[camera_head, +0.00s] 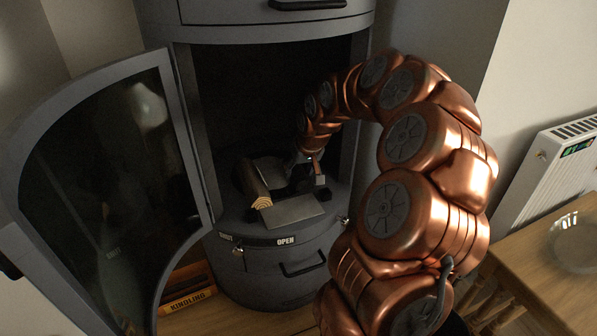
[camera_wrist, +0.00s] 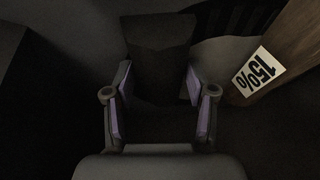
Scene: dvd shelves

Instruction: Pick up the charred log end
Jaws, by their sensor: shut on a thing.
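The charred log end (camera_wrist: 160,45) is a dark, blocky piece in the wrist view. It sits between the two purple-padded fingers of my gripper (camera_wrist: 160,88), which is shut on it. Its lower part is hard to make out in the dark. In the head view my gripper (camera_head: 308,178) is inside the open stove, low over its floor. There the log end is too dark and small to tell apart from the gripper.
A split log (camera_head: 255,190) lies left of my gripper; its 15% label (camera_wrist: 257,71) shows in the wrist view. The glass stove door (camera_head: 100,185) stands open at left. A grey plate (camera_head: 291,212) lies at the stove's mouth. A kindling box (camera_head: 188,290) is below.

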